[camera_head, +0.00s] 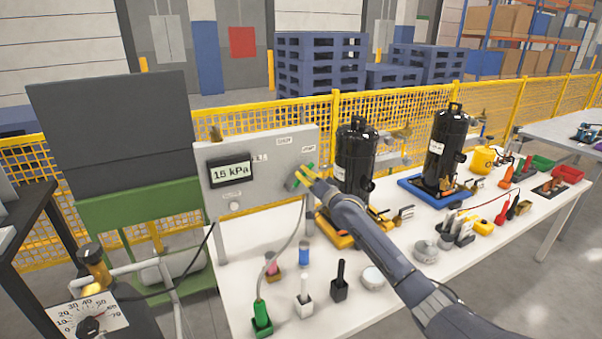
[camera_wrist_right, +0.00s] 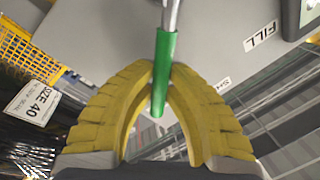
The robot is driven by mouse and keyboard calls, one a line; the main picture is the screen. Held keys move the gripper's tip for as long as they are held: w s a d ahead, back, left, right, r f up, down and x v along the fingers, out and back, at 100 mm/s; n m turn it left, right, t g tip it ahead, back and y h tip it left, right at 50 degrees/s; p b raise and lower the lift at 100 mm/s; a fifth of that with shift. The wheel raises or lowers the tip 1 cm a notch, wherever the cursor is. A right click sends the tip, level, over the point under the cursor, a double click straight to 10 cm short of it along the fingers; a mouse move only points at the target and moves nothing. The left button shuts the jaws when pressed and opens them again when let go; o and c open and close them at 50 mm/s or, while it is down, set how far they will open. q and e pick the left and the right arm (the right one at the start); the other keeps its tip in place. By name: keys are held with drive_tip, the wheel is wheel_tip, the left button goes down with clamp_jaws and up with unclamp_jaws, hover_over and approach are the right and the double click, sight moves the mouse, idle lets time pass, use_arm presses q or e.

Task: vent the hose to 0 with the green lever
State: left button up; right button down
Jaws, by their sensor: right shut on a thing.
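A grey panel (camera_head: 262,150) stands at the left end of the white table, with a display (camera_head: 231,171) reading 15 kPa. The green lever (camera_head: 309,167) is on the panel's right side. My right gripper (camera_head: 302,178) reaches it from the lower right, its yellow fingers shut on it. In the right wrist view the green lever (camera_wrist_right: 165,62) stands between the fingertips on a metal stem. A grey hose (camera_head: 287,250) hangs from the panel to a green-handled fitting (camera_head: 262,318) on the table.
Two black compressors (camera_head: 355,160) (camera_head: 445,145) stand behind and right of my right arm. Small pots and tools (camera_head: 340,282) stand on the table below the panel. Yellow mesh fencing (camera_head: 400,115) runs behind.

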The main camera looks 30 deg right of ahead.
drive_tip(key=shift+d+f+m, duration=0.3)
drive_tip(key=shift+f+m, duration=0.05)
drive_tip(key=shift+m, duration=0.35)
drive_tip(key=c, duration=1.4)
unclamp_jaws()
drive_tip(key=shift+o, duration=0.2)
drive_tip(key=s+d+f, duration=0.1)
drive_tip(key=s, duration=1.1)
drive_tip(key=shift+f, duration=0.4)
drive_tip(key=shift+d, duration=0.1)
